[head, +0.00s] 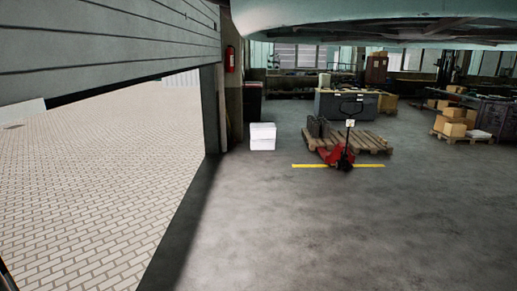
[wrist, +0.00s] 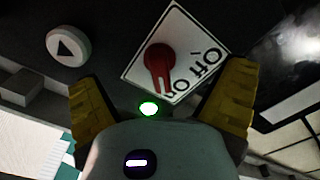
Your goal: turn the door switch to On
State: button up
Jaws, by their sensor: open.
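The door switch (wrist: 160,66) shows in the wrist view as a red lever on a tilted white plate (wrist: 173,18). The plate is marked "Off" and "On", with the "On" lettering partly cut off. The lever's free end points down in the picture, nearer to "On" than to "Off". My gripper (wrist: 163,80) is open, its two yellow fingers at either side of the lever. I see no contact with the lever; the exact distance is unclear. Neither the switch nor my gripper shows in the head view.
A round button with a triangle (wrist: 69,46) is left of the switch. A green light (wrist: 149,109) glows below the lever. In the head view a raised door (head: 110,40) opens onto paving (head: 110,170). A red pallet jack (head: 337,155) stands beyond clear floor.

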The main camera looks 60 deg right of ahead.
jog(key=shift+s, duration=0.1)
jog(key=p+v, duration=0.3)
jog(key=v, duration=0.4)
